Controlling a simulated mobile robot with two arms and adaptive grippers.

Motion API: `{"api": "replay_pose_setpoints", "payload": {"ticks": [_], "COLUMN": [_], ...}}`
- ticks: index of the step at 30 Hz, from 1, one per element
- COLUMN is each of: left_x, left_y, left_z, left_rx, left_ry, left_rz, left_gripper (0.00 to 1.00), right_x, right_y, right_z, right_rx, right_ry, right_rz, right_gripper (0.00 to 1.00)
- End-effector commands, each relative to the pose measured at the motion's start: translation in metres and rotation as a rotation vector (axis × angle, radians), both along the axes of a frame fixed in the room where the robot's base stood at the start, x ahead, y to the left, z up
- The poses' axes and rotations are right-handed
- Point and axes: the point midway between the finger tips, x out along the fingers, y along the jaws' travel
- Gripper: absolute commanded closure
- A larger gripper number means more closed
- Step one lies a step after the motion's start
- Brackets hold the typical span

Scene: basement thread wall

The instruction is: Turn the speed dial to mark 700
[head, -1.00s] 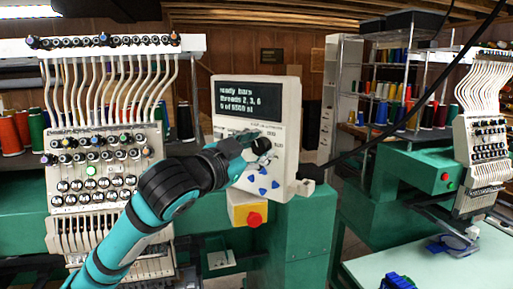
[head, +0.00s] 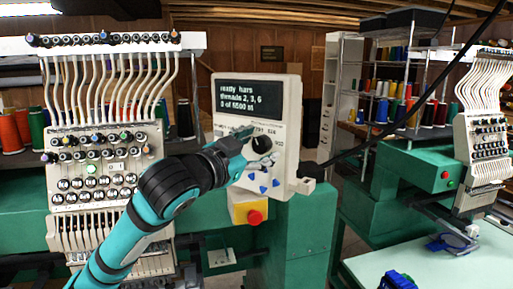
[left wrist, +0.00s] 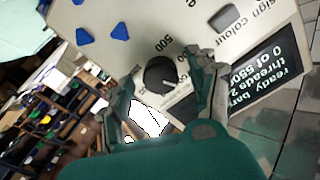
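The speed dial is a round black knob (head: 262,144) on the white control panel (head: 285,158), below its screen. In the left wrist view the dial (left wrist: 160,74) shows near the middle, with a printed 500 beside it. A small light line shows on the knob's lower right; I cannot tell which mark it points at. My left gripper (head: 246,140) is at the panel, just left of the dial. In the left wrist view its two fingers are apart, one on each side of the dial; I cannot tell whether they touch it. My right gripper is not in view.
The dark screen (head: 247,96) shows white text. Blue arrow buttons (head: 264,186) sit below the dial, and a red button on a yellow box (head: 254,217) is under the panel. An embroidery head (head: 100,190) stands left, behind my arm. A black cable (head: 385,143) runs to the panel's right.

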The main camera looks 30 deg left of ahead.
Motion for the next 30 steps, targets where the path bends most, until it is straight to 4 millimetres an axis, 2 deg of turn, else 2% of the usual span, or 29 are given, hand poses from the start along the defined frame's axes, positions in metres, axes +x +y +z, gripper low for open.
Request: {"api": "replay_pose_setpoints", "payload": {"ticks": [8,21,30], "left_x": [0.000,-0.001,0.000], "left_y": [0.000,0.001,0.000], "left_z": [0.009,0.074,0.098], "left_rx": [0.000,-0.001,0.000], "left_ry": [-0.006,-0.007,-0.001], "left_rz": [0.000,0.001,0.000], "left_gripper": [0.40,0.40,0.40], "right_x": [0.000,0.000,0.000], "right_y": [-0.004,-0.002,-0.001], "right_z": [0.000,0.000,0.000], "right_rx": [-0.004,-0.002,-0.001], "right_ry": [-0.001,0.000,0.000], "right_rz": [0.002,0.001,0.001], "right_gripper": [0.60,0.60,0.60]}}
